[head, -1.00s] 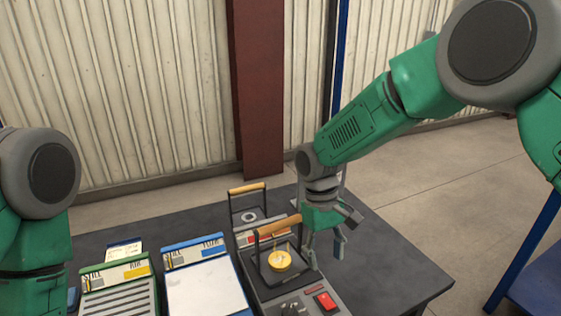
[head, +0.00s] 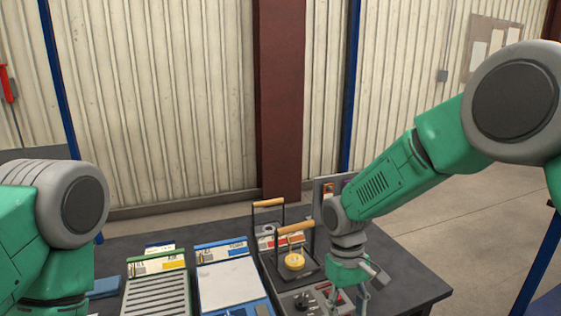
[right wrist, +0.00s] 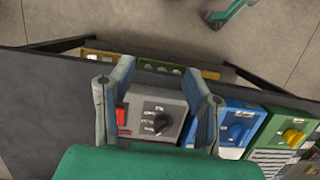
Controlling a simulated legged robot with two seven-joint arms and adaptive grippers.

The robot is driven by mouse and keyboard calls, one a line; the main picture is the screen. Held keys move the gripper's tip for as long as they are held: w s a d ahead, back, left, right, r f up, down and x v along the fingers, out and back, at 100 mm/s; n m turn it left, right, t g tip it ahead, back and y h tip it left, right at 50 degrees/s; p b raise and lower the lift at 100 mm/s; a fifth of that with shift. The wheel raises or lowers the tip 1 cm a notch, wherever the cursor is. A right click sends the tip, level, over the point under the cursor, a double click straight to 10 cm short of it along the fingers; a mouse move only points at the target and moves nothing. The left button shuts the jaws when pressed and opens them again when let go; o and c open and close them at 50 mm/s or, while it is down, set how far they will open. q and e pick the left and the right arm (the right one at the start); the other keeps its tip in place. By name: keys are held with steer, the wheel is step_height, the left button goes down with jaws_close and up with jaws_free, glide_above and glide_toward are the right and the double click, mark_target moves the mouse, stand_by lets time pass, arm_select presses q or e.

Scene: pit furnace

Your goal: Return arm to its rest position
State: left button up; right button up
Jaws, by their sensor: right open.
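My right arm reaches in from the right in the head view. Its gripper (head: 352,294) is over the front right part of the grey device with the knob and red switch. In the right wrist view the two fingers of this gripper (right wrist: 160,78) are spread, with nothing held between them. The grey control box (right wrist: 155,108) shows between and below them. My left arm shows at the left edge of the head view, but its gripper is out of the picture.
A yellow disc (head: 294,261) sits below a wooden-handled frame (head: 296,228). A second wooden handle (head: 268,203) stands behind. A blue-edged panel (head: 228,283) and a green-edged slatted panel (head: 156,296) lie left. The dark table (head: 405,262) is bare at right.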

steer(key=s+d+f+m+t+y, duration=0.1)
steer(key=s+d+f, duration=0.2)
steer(key=s+f, duration=0.4)
steer(key=s+d+f, duration=0.2)
steer(key=s+f, duration=0.3)
steer(key=f, duration=0.3)
steer(key=s+d+f+m+t, duration=0.1)
steer(key=s+d, duration=0.4)
steer(key=s, duration=0.3)
steer(key=s+d+f+m+t, duration=0.1)
steer(key=s+d, duration=0.3)
steer(key=s, duration=0.5)
steer(key=shift+s+d+f, duration=0.15)
steer(key=shift+s+d, duration=0.1)
steer(key=shift+d, duration=0.1)
steer(key=shift+w, duration=0.15)
